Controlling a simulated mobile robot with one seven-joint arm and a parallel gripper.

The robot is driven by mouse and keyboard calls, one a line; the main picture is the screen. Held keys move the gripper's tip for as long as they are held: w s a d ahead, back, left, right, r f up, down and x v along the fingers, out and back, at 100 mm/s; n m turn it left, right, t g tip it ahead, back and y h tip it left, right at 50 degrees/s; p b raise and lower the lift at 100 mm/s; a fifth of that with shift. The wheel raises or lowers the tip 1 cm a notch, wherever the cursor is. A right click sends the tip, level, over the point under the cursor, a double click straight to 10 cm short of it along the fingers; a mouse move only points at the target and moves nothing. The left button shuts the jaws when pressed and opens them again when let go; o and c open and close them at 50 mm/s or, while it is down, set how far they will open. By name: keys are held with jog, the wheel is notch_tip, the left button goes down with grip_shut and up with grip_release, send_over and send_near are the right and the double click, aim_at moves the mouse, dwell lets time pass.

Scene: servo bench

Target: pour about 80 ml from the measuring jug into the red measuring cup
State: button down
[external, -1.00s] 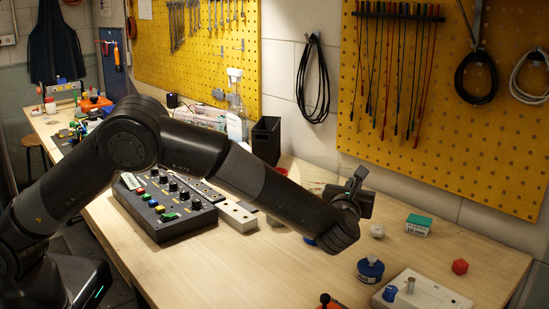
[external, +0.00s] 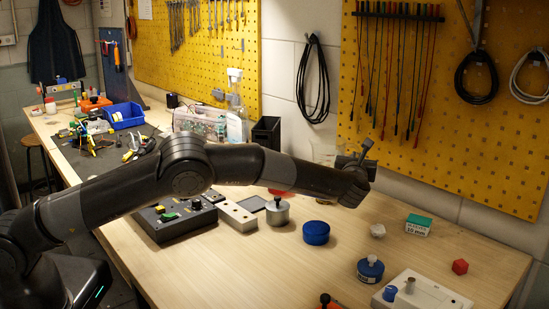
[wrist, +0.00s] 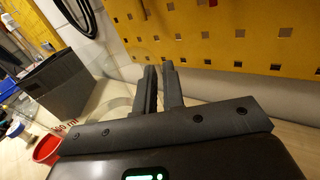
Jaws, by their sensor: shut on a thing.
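The measuring jug is clear and hard to see. Its glassy wall shows beside my fingers in the wrist view (wrist: 117,95), and a faint clear shape shows left of my gripper in the external view (external: 324,152). My gripper (wrist: 160,78) is shut on the jug, raised above the back of the bench; its fingers are close together. The red measuring cup (wrist: 47,149) stands at the lower left of the wrist view. In the external view only a red sliver (external: 280,192) shows below my forearm. I cannot tell the liquid level or the jug's exact tilt.
A silver weight (external: 277,214) and a round blue container (external: 316,233) stand near the red cup. A black bin (external: 265,135) stands by the wall. A control box (external: 177,219) is at left. The yellow pegboard is close behind my gripper.

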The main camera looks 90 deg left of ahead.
aim_at(344, 141)
jog(key=shift+r, duration=0.15)
jog(key=shift+s+a+r+n, duration=0.1)
jog(key=shift+s+r+n, duration=0.25)
jog(key=shift+r+n, duration=0.15)
jog(key=shift+s+r+n, duration=0.3)
jog(key=shift+r+n, duration=0.1)
jog(key=shift+r, duration=0.15)
jog(key=s+r+n, duration=0.2)
jog(key=n, duration=0.1)
jog(key=shift+s+a+r, duration=0.2)
jog(key=shift+s, duration=0.2)
jog(key=shift+s+r+n+p, duration=0.15)
jog(key=shift+s+n+p, duration=0.15)
jog(key=shift+n, duration=0.1)
jog(key=shift+s+a+f+n, duration=0.2)
jog(key=shift+s+f+n, duration=0.1)
jog(key=shift+s+n, duration=0.35)
jog(key=shift+s+r+n, duration=0.15)
jog(key=shift+s+n, duration=0.1)
jog(key=shift+s, duration=0.1)
jog(key=n, duration=0.1)
jog(key=s+r+n, duration=0.1)
jog(key=shift+s+a+r+n+p, duration=0.15)
jog(key=shift+s+r+n+p, duration=0.15)
jog(key=shift+p, duration=0.1)
jog(key=shift+s+f+n+p, duration=0.1)
jog(key=shift+s+n+p, duration=0.15)
jog(key=shift+n+p, duration=0.15)
